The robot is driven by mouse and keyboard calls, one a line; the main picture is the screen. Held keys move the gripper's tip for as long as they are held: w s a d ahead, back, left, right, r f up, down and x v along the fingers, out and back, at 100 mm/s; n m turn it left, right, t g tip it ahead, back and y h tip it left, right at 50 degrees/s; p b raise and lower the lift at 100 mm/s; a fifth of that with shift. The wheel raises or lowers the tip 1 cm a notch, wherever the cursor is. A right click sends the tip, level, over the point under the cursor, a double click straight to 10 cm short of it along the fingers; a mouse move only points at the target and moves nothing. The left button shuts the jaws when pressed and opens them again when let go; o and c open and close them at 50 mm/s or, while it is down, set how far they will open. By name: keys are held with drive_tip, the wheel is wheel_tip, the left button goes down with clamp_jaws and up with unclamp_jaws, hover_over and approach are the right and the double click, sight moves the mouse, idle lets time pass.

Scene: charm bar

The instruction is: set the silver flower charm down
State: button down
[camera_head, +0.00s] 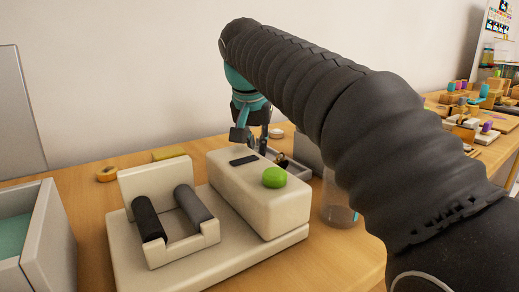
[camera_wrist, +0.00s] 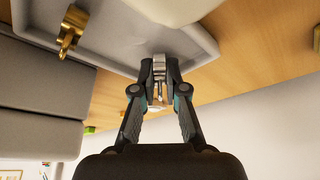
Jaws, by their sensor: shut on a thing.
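My gripper (camera_wrist: 159,80) is shut on a small silver piece, the silver flower charm (camera_wrist: 159,64), in the wrist view. The fingers cover much of it, and its flower shape cannot be made out. The fingertips are at the rim of a grey tray (camera_wrist: 115,52). I cannot tell whether the charm touches the tray. In the head view my gripper (camera_head: 255,138) is behind the white machine, beside the tray (camera_head: 299,169). The charm cannot be made out there.
A gold charm (camera_wrist: 72,30) is in the tray. The white machine (camera_head: 262,200) with a green button (camera_head: 275,177) and two dark rollers stands in front. A clear cup (camera_head: 338,205) stands to its right. A grey bin (camera_head: 35,245) is at the left.

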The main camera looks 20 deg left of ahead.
drive_tip(key=shift+f, duration=0.15)
drive_tip(key=c, duration=1.2)
unclamp_jaws()
drive_tip(key=p+v, duration=0.2)
drive_tip(key=v, duration=1)
drive_tip(key=shift+p, duration=0.35)
